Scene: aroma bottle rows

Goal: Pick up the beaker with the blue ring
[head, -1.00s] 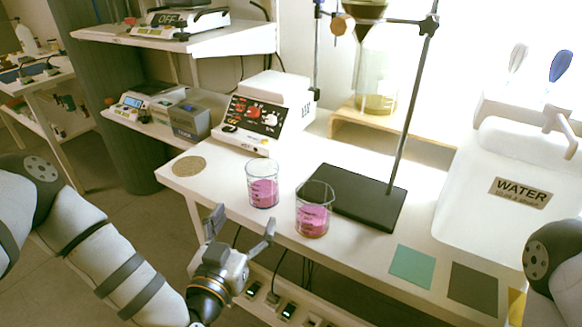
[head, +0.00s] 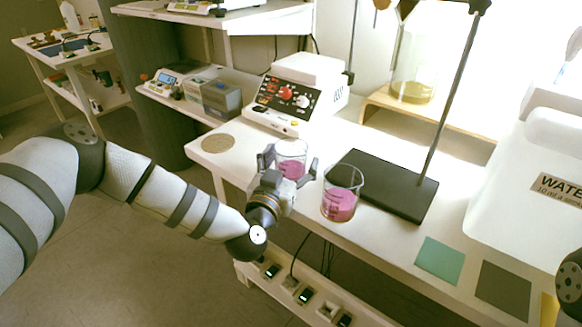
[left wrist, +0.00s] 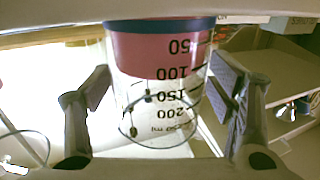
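The beaker with the blue ring (head: 291,152) stands upright on the white bench, holding pink contents. In the left wrist view this beaker (left wrist: 160,60) appears upside down, with the blue ring at its base and black volume marks. My left gripper (head: 289,165) is open around it, one finger on each side. In the left wrist view the fingers (left wrist: 160,95) show small gaps to the glass. The lower part of the beaker is hidden by the gripper in the head view.
A second beaker with pink contents (head: 341,197) stands close to the right of my left gripper. Behind are a black stand base (head: 385,185) and a white device with red knobs (head: 290,97). A round tan pad (head: 218,143) lies at left, a green square (head: 439,261) at right.

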